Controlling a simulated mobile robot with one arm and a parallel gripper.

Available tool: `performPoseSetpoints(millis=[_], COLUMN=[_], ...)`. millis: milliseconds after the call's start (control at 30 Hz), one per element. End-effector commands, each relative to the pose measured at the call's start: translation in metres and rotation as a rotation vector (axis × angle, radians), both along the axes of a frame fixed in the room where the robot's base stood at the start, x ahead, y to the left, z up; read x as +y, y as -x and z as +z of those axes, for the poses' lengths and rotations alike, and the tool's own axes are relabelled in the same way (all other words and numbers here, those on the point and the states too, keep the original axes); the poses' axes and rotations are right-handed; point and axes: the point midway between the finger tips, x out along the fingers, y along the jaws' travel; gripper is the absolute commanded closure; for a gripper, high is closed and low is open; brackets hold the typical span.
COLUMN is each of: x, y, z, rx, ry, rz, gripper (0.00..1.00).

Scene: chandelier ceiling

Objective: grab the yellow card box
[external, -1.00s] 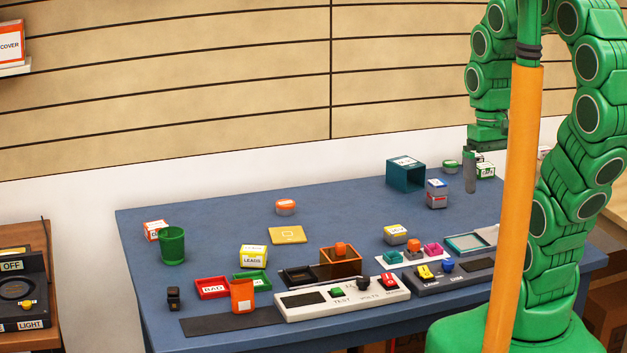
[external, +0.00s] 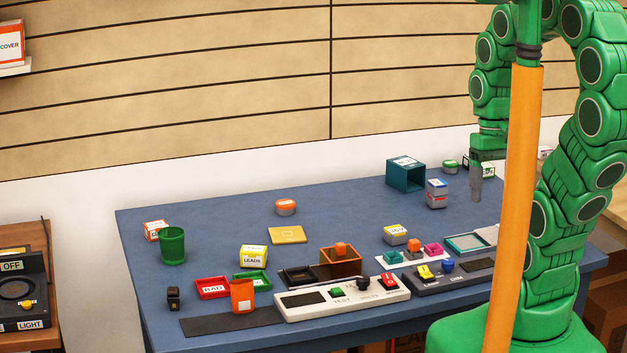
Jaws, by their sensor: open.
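A yellow and white box labelled LEADS (external: 253,256) stands on the blue table, left of centre. A flat yellow square piece (external: 287,235) lies just behind it. A small box with a yellow top and grey lower part (external: 395,235) stands right of centre. I cannot tell which of these is the card box. My gripper (external: 476,182) is open over the far right of the table, apart from all three. One grey finger shows clearly; the orange pole may hide the other.
A teal open box (external: 405,175) and a grey-red stack (external: 437,194) stand left of my gripper. A green cup (external: 172,246), an orange pouch (external: 242,296) and a white switch panel (external: 340,297) are nearer the front. The table's middle is fairly clear.

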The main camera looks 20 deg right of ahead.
Motion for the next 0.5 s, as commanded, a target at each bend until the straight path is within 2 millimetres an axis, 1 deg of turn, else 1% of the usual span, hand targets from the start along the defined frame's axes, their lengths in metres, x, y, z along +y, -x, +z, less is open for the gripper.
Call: performPoseSetpoints(millis=[267, 500], x=[0.059, 0.113], y=[-0.040, -0.073], z=[-0.007, -0.013], rx=[0.046, 0.108], ry=[-0.161, -0.304], rz=[-0.038, -0.106], gripper=[0.22, 0.22])
